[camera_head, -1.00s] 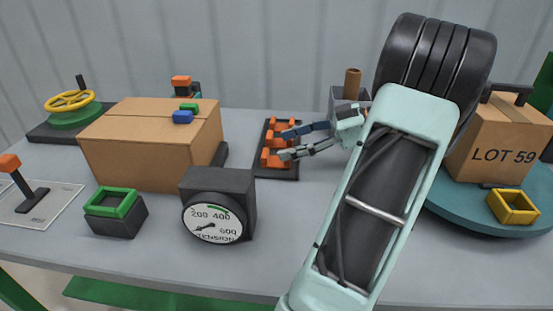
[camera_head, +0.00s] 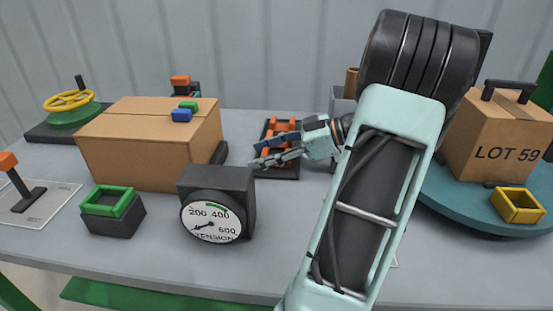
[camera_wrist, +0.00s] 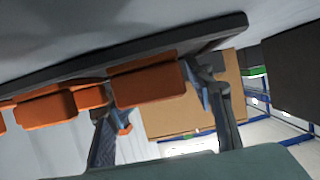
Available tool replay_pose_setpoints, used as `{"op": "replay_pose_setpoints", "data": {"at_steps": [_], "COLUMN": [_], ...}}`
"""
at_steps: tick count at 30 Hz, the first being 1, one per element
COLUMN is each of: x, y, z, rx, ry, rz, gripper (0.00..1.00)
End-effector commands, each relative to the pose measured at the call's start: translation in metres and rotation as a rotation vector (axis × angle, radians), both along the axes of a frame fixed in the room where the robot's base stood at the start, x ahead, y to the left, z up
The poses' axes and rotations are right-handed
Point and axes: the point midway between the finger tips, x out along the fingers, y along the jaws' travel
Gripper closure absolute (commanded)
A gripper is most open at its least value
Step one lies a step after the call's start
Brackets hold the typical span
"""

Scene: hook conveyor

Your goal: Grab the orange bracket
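Several orange brackets (camera_head: 287,124) sit on a dark tray (camera_head: 290,177) in the middle of the table. My gripper (camera_head: 258,153) is in front of the tray in the head view, fingers pointing left, and hides part of the brackets. In the wrist view one orange bracket (camera_wrist: 148,85) shows large, between or just beyond my gripper's two fingers (camera_wrist: 160,105). A gap shows between the fingers, which are open. I cannot tell whether either touches the bracket. More orange brackets (camera_wrist: 48,108) line up to the left along the tray (camera_wrist: 75,80).
A cardboard box (camera_head: 145,150) with small green and blue blocks stands left of the tray. A tension gauge (camera_head: 215,205) stands in front. The LOT 59 box (camera_head: 500,140) and a yellow open block (camera_head: 517,205) are on a teal turntable (camera_head: 450,205) at right.

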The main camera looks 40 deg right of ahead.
Motion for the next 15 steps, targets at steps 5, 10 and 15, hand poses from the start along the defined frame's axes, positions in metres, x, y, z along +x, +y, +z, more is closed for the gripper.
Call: {"op": "replay_pose_setpoints", "data": {"at_steps": [5,10,15], "x": [-0.0002,-0.0003,-0.0003], "y": [-0.0002,-0.0003,-0.0004], "z": [0.0,0.0001,0.0002], "rx": [0.0,0.0,0.0], "ry": [0.0,0.0,0.0], "rz": [0.0,0.0,0.0], "gripper": [0.74,0.91,0.91]}}
